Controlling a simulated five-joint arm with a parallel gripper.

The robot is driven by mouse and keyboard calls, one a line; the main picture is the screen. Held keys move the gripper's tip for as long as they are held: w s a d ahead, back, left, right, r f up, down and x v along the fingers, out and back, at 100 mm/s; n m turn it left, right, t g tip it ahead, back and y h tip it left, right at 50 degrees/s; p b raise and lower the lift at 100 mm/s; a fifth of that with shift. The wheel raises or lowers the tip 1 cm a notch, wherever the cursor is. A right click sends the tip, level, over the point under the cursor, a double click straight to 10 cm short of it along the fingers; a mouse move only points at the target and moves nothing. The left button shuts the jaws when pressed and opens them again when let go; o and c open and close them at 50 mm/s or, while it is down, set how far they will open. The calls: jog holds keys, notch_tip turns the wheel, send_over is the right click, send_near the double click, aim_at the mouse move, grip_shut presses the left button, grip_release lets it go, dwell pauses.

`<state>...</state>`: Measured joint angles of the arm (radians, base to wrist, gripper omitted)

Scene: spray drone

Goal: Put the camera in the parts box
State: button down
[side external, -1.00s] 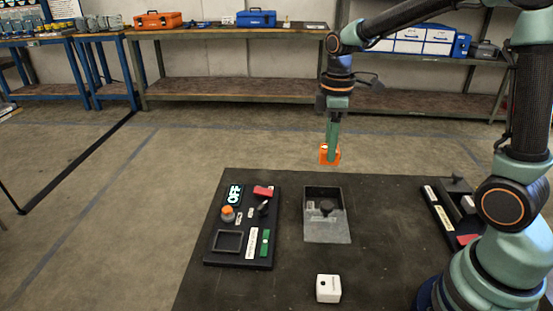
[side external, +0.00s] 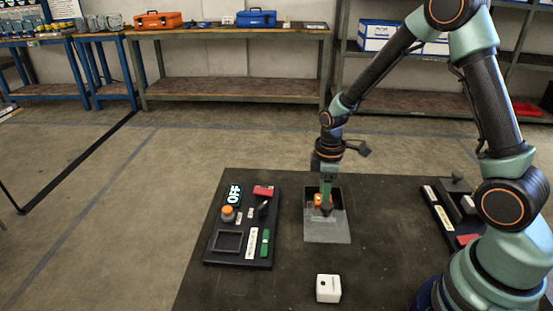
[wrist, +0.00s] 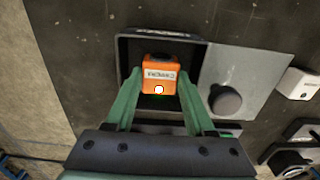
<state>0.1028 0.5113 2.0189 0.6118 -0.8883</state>
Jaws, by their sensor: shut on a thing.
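The camera, an orange block (wrist: 160,75) with a white label and a dark round part, is held between the green fingers of my gripper (wrist: 160,92). In the side view the camera (side external: 318,199) is partly hidden behind my gripper (side external: 325,203) and a dark knob. The parts box (side external: 337,190) is dark, with an opening at its far part and a grey lid plate (side external: 327,231) over the near part. In the wrist view the camera lies within the outline of the box's opening (wrist: 130,60). I cannot tell whether it touches the box floor.
The grey plate carries a dark knob (wrist: 226,101) close beside the opening. A white cube (side external: 328,288) stands on the dark mat (side external: 290,275) near the front. A black panel (side external: 213,250) with switches is at left. Another black tray (side external: 436,212) is at right.

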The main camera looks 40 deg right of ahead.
jog(key=shift+f, duration=0.15)
jog(key=c, duration=0.5)
grip_release()
jog(key=shift+c, duration=0.2)
notch_tip(320, 180, up, 12)
jog(key=r, duration=0.1)
jog(key=s+a+r+m+t, duration=0.4)
jog(key=s+r+m+t, duration=0.1)
jog(key=s+r+m, duration=0.4)
jog(key=shift+s+r+t, duration=0.15)
jog(key=shift+t, duration=0.15)
